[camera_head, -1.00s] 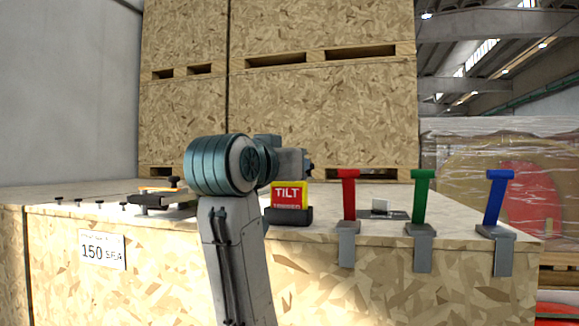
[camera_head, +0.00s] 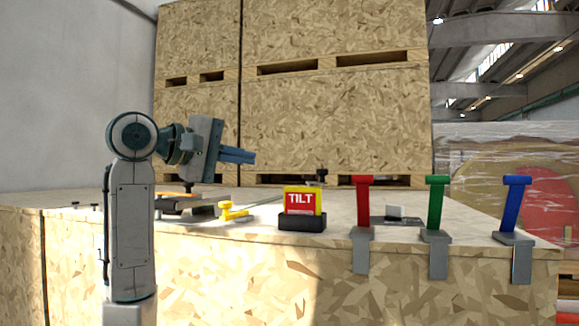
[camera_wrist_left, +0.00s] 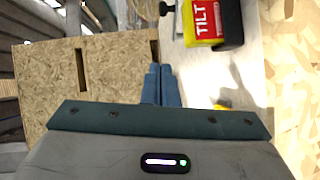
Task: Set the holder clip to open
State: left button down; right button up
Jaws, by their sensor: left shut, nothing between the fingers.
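My left gripper (camera_head: 252,158) is shut and empty, held above the bench and pointing right in the head view. Its closed blue fingers also show in the left wrist view (camera_wrist_left: 161,84). A yellow T-shaped piece (camera_head: 232,212) stands on the bench below and left of the fingertips. A bit of yellow peeks past my gripper in the wrist view (camera_wrist_left: 222,104). I cannot tell for sure which part is the holder clip. My right gripper is out of view.
A red and yellow TILT box (camera_head: 302,203) on a black base stands right of the yellow piece. Red (camera_head: 362,200), green (camera_head: 436,203) and blue (camera_head: 515,204) levers stand along the front edge. Stacked wooden crates (camera_head: 330,120) close the back.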

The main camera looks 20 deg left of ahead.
pick_arm(q)
jog(key=p+x, duration=0.2)
jog(key=x, duration=0.2)
jog(key=d+p+x, duration=0.1)
jog(key=p+x, duration=0.2)
jog(key=x, duration=0.1)
jog(key=s+p+x, duration=0.1)
jog(key=p+x, duration=0.2)
jog(key=x, duration=0.1)
jog(key=shift+d, duration=0.45)
jog(key=shift+d+f, duration=0.2)
jog(key=shift+d, duration=0.35)
jog(key=shift+w+f, duration=0.1)
